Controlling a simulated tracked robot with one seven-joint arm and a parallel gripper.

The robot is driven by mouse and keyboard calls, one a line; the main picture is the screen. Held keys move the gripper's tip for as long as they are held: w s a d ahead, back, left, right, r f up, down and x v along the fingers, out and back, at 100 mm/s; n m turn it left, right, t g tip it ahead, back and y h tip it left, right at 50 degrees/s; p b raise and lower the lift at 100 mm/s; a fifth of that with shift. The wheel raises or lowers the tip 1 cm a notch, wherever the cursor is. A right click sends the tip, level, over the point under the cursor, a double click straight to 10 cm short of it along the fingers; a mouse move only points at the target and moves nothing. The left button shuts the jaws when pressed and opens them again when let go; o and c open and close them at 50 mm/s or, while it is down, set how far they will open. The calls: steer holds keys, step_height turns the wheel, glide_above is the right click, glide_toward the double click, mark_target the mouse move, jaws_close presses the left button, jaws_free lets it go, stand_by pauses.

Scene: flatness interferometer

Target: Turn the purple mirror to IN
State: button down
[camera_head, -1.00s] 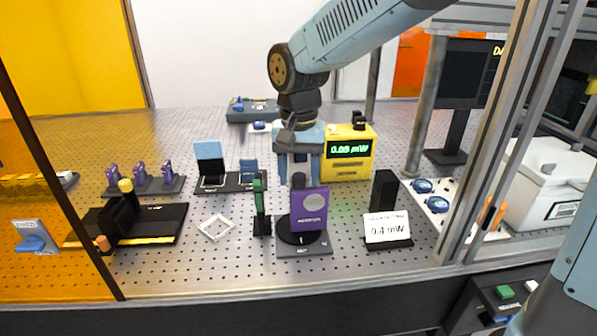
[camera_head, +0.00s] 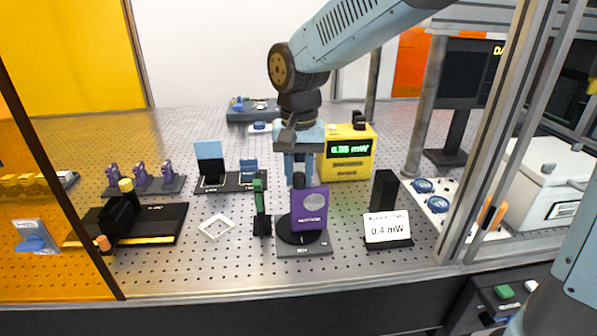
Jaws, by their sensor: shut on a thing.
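The purple mirror (camera_head: 311,210) stands upright on a round black turntable, on a dark base plate (camera_head: 305,249), in the front middle of the bench. Its front face, with a round pale mirror and small lettering, is turned towards my camera and slightly to the right. My gripper (camera_head: 299,178) points straight down just behind the purple mirror. It is shut on the dark knob (camera_head: 298,181) at the mirror's back. The mirror plate partly hides the contact. The marks on the base are too small to read.
A green upright optic (camera_head: 259,210) stands close to the left. A black block (camera_head: 384,190) and a "0.4 mW" sign (camera_head: 387,230) stand to the right. A yellow power meter (camera_head: 346,165) is behind. A white frame (camera_head: 216,227) lies at left. A metal post (camera_head: 485,130) rises at right.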

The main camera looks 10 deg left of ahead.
steer(key=n, duration=0.4)
steer(key=shift+n, duration=2.5)
steer(key=c, duration=0.8)
jaws_free()
steer(key=shift+c, duration=0.2)
step_height(320, 180, up, 14)
steer(key=shift+f, duration=0.15)
